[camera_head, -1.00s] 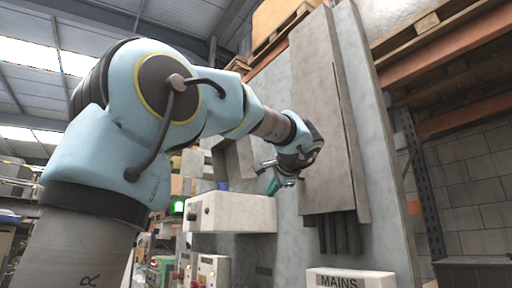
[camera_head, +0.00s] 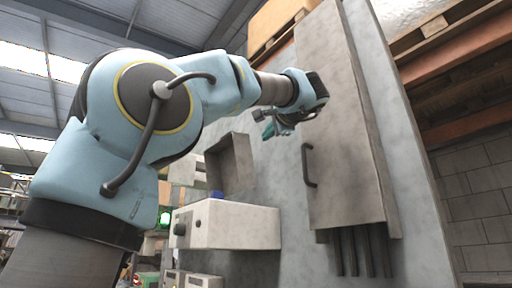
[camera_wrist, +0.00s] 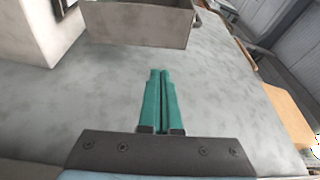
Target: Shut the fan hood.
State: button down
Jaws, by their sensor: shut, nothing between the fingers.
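A grey, box-like hood (camera_head: 232,165) stands out from the grey wall panel, left of the tall cabinet; I take it to be the fan hood. It also shows in the wrist view (camera_wrist: 140,22), at the top, beyond my fingertips. My gripper (camera_head: 268,131) has teal fingers and is up and to the right of the hood, apart from it. In the wrist view my gripper (camera_wrist: 160,73) is shut and empty, with its fingers side by side over bare panel. The inside of the hood is only partly visible.
A tall grey cabinet (camera_head: 345,130) with a dark handle (camera_head: 308,165) stands to the right of my gripper. A white box (camera_head: 235,225) with a blue button sits below the hood. A green lamp (camera_head: 165,218) glows at its left. Bare panel (camera_wrist: 225,95) lies around my fingers.

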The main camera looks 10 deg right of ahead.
jog(key=w+a+p, duration=0.1)
jog(key=w+p, duration=0.4)
jog(key=w, duration=0.4)
jog(key=shift+w+r, duration=0.25)
jog(key=shift+r, duration=0.05)
jog(key=shift+a, duration=0.1)
